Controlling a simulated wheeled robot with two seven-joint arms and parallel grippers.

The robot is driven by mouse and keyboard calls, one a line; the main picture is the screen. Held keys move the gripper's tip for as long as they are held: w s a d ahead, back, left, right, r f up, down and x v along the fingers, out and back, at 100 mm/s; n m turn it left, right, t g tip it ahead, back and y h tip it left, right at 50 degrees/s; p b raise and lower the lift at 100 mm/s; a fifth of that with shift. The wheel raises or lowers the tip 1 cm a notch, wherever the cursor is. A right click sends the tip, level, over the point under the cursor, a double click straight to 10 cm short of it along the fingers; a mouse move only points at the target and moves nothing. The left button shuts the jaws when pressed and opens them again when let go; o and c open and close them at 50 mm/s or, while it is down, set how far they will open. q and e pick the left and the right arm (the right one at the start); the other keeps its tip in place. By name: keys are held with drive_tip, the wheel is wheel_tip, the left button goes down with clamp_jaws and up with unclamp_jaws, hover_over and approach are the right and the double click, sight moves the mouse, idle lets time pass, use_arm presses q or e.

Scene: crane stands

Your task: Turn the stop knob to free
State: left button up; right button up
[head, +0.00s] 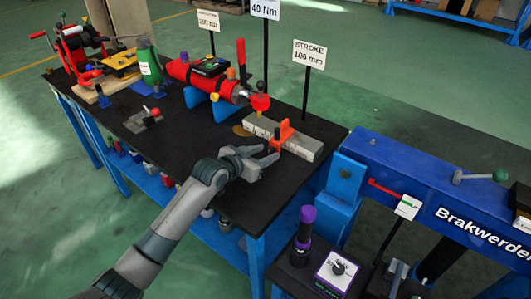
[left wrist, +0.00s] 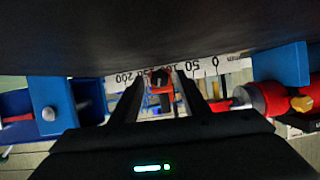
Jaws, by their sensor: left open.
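An orange stop (head: 284,134) sits across a grey rail (head: 304,141) on the black bench, below the STROKE 100 mm sign. A small dark knob (head: 276,139) shows on its near side; its setting is too small to read. My left gripper (head: 269,154) is open and empty, just in front of the stop, fingers pointing at it. In the left wrist view the orange-red stop (left wrist: 161,87) shows between the two fingers (left wrist: 165,95), with the numbered scale (left wrist: 180,73) behind it. The gripper looks apart from the knob. My right gripper is not in view.
A red cylinder (head: 203,74) on blue supports lies behind the rail. Sign posts (head: 307,92) stand along the bench's far edge. A blue beam (head: 420,185) stands right. A purple-topped torch-like object (head: 303,232) and a dial box (head: 334,274) are at front right.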

use_arm(q)
drive_tip(key=shift+w+d+f, duration=0.15)
drive_tip(key=shift+w+d, duration=0.05)
drive_tip(key=shift+w, duration=0.05)
clamp_jaws()
drive_tip(key=shift+a+n+g+p, duration=0.1)
drive_tip(key=shift+n+g+p, duration=0.2)
drive_tip(key=shift+n, duration=0.2)
drive_tip(key=shift+w+n+h, duration=0.1)
drive_tip(key=shift+n+h, duration=0.2)
drive_tip(key=shift+h, duration=0.2)
unclamp_jaws()
drive_tip(key=shift+a, duration=0.1)
